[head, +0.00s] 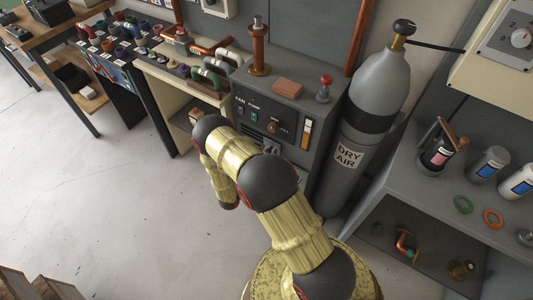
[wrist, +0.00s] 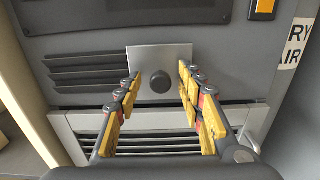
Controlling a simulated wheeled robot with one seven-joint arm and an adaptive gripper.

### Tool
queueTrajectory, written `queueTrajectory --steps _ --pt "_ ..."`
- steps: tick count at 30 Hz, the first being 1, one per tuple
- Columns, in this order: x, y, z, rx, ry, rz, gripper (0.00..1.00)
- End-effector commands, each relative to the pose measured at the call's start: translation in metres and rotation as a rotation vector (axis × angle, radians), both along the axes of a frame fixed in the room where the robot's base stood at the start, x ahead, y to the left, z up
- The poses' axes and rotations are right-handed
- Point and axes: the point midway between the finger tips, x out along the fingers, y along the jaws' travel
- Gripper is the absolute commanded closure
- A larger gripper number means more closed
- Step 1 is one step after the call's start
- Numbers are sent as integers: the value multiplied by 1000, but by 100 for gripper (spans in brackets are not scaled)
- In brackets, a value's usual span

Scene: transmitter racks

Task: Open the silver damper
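The silver damper (wrist: 140,58) is a flat plate on the grey cabinet front, with a round dark knob (wrist: 160,82) near its lower middle, in the wrist view. Dark louvre slots show to the left of the plate; what lies behind the plate is hidden. My gripper (wrist: 160,78) is open, with one yellow-padded finger on each side of the knob. The fingers look apart from the knob; I cannot tell how far their tips are from the plate.
The grey cabinet (head: 283,110) carries a red-knobbed lever (head: 325,88) and panel switches. A DRY AIR cylinder (head: 367,115) stands close on its right. A light grey slatted panel (wrist: 85,125) lies below the damper. Open floor (head: 100,190) is at left.

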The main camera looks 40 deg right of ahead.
Motion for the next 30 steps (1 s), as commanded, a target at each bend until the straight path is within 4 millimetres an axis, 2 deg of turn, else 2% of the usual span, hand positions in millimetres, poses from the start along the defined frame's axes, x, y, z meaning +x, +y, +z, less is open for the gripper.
queueTrajectory --steps 4,7,15,21,30 --pt "-1 5 0 0 0 2 61" --pt "-5 17 0 1 1 4 61" --pt "-22 68 0 0 0 6 61" --pt "-34 97 0 0 1 4 61" --pt "-41 113 0 0 0 0 61"
